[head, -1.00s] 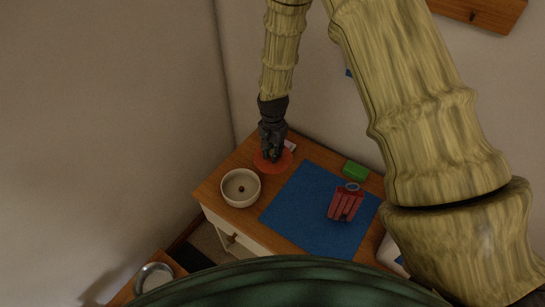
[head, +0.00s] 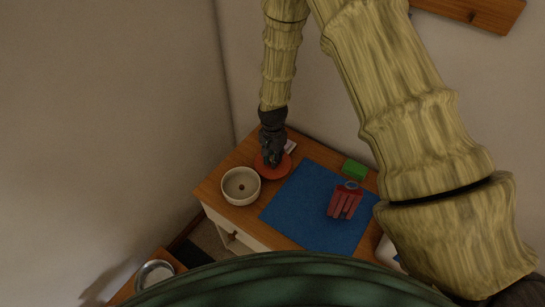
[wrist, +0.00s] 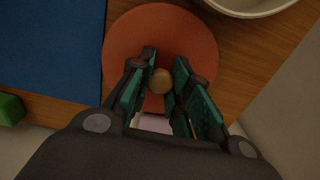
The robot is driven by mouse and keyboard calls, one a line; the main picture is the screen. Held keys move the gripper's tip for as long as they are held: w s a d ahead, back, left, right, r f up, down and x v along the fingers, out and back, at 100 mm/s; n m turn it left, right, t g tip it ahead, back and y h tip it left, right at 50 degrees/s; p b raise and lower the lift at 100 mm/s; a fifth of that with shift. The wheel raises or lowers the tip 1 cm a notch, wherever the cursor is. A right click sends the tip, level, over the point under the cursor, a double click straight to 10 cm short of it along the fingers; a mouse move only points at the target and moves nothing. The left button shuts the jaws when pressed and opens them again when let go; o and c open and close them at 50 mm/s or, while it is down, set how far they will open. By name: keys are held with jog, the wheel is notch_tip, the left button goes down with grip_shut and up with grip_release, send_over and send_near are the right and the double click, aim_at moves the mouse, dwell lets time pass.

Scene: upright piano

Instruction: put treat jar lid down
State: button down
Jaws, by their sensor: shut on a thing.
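The treat jar lid is an orange-red disc (head: 284,171) with a round tan knob (wrist: 160,81). It is at the left back part of the wooden table top (head: 229,168). My gripper (head: 270,160) points down over the disc. In the wrist view, the fingers of my gripper (wrist: 161,84) are on both sides of the knob and shut on it. The disc looks level and at or very near the table; I cannot tell whether it touches. A cream round bowl or jar (head: 241,200) stands open just left of the lid, with a small brown thing inside.
A blue mat (head: 300,205) covers the table's middle, with a red ribbed object (head: 345,202) on it. A green block (head: 355,170) lies behind the mat. A small pale item (head: 290,146) is behind the lid. A metal bowl (head: 155,274) stands lower left. Walls are close behind.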

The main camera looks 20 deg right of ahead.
jog(key=shift+f, duration=0.25)
jog(key=c, duration=1.3)
grip_release()
jog(key=shift+r, duration=0.15)
jog(key=shift+r+b, duration=1)
jog(key=shift+r, duration=5.45)
